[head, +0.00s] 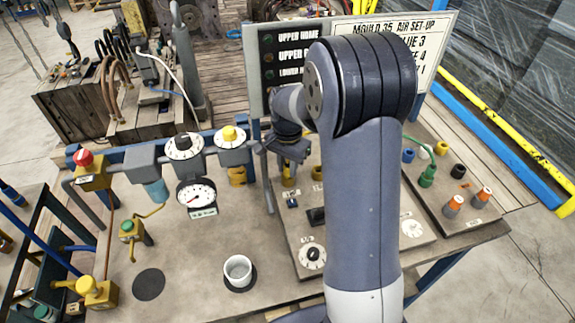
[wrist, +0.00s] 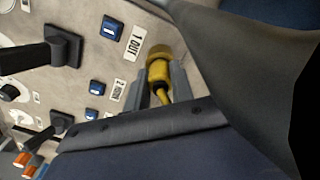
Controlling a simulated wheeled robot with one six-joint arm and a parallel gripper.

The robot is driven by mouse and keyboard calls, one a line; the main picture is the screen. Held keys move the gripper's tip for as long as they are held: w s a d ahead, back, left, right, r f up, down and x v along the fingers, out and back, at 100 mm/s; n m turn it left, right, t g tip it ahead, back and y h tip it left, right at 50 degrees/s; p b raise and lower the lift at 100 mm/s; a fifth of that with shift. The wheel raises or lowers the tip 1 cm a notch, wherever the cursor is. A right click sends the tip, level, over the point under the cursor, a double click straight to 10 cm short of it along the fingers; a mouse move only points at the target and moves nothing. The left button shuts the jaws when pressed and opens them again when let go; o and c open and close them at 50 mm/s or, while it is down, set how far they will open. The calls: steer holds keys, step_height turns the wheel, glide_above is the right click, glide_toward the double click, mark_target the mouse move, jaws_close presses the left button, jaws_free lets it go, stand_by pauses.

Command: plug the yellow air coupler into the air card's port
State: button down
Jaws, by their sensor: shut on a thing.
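My gripper (head: 287,163) is shut on the yellow air coupler at the back left of the control panel (head: 298,252). In the wrist view, the yellow coupler (wrist: 159,54) sits between the grey fingers (wrist: 160,78), with its wide end away from my wrist. It is close to the panel, beside a label reading "1 OUT" (wrist: 131,43). I cannot tell whether it is seated in a port. The air card (head: 430,50), headed "MOULD 35 AIR SET-UP", stands at the back; my arm covers part of its lines.
A pressure gauge (head: 196,194), knobs and yellow valves line pipework on the left. A white cup (head: 237,268) stands at the front. Green, orange and other couplers (head: 455,205) sit on a right-hand board. Blue switches (wrist: 110,27) and black levers (wrist: 62,46) rise near my gripper.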

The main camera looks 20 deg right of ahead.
steer(key=shift+f, duration=0.1)
steer(key=c, duration=0.7)
jaws_free()
steer(key=shift+c, duration=0.2)
steer(key=shift+r+p, duration=2.9)
steer(key=shift+r, duration=0.95)
steer(key=shift+f, duration=0.1)
step_height(320, 180, down, 7)
steer(key=b, duration=0.5)
steer(key=shift+f+b, duration=0.2)
steer(key=shift+b, duration=0.15)
steer(key=shift+r, duration=0.1)
